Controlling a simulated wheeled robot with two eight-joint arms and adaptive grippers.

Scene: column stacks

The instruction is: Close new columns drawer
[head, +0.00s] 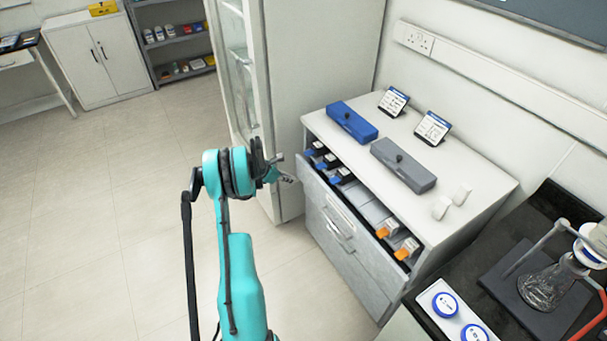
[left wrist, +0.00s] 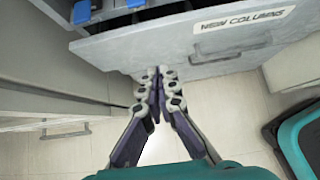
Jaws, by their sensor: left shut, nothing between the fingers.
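The new columns drawer (head: 343,211) is the top drawer of the grey and white cabinet, and it stands partly open. Its label, "NEW COLUMNS", is readable on the drawer front (left wrist: 190,37) in the left wrist view. Inside lie columns with blue ends (head: 342,177) toward the back and orange ends (head: 402,250) toward the near side, with grey compartments between. My left gripper (head: 292,170) is shut and empty at the far end of the drawer front. In the left wrist view its fingertips (left wrist: 158,75) point at the front's lower part; I cannot tell whether they touch. My right gripper is not in view.
The cabinet top (head: 445,162) holds a blue box (head: 352,123), a grey box (head: 403,166), two label cards and small white blocks. A tall glass-door cabinet (head: 285,80) stands beside it. A dark bench with a flask (head: 545,287) is at right. The floor at left is clear.

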